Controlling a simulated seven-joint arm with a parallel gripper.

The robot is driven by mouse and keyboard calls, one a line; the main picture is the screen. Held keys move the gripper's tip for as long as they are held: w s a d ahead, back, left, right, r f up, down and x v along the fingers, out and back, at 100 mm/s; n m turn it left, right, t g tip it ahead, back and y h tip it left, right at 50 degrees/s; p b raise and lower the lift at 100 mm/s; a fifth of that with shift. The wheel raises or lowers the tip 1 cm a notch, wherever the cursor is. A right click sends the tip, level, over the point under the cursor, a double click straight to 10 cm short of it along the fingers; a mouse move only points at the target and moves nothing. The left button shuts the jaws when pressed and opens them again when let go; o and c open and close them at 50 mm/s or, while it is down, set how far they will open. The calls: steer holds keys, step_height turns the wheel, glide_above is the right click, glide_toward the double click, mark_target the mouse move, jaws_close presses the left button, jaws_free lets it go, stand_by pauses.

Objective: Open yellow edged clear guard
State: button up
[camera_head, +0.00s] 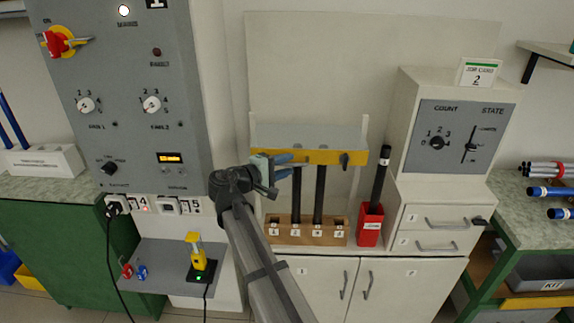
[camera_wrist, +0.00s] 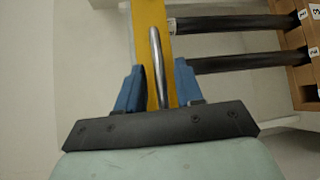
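The clear guard (camera_head: 310,135) spans the back panel above a wooden rack, with a yellow edge (camera_head: 325,157) along its bottom. The yellow edge also shows in the wrist view (camera_wrist: 150,30). A metal bar handle (camera_wrist: 157,65) runs along it. My gripper (camera_head: 292,164) is at the left part of the yellow edge. In the wrist view its blue fingers (camera_wrist: 160,85) stand apart, one on each side of the handle, with visible gaps. Contact with the yellow edge is unclear. A dark knob (camera_head: 345,159) sits near the edge's right end.
Two dark rods (camera_head: 319,195) stand in the wooden rack (camera_head: 306,231) below the guard. Another rod (camera_head: 381,172) stands in a red holder (camera_head: 369,226) to the right. A grey control panel (camera_head: 130,90) is on the left, a cabinet with dials (camera_head: 455,140) on the right.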

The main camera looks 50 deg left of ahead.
steer(key=shift+w+f, duration=0.1)
steer(key=shift+w, duration=0.45)
steer(key=shift+c, duration=0.4)
jaws_close()
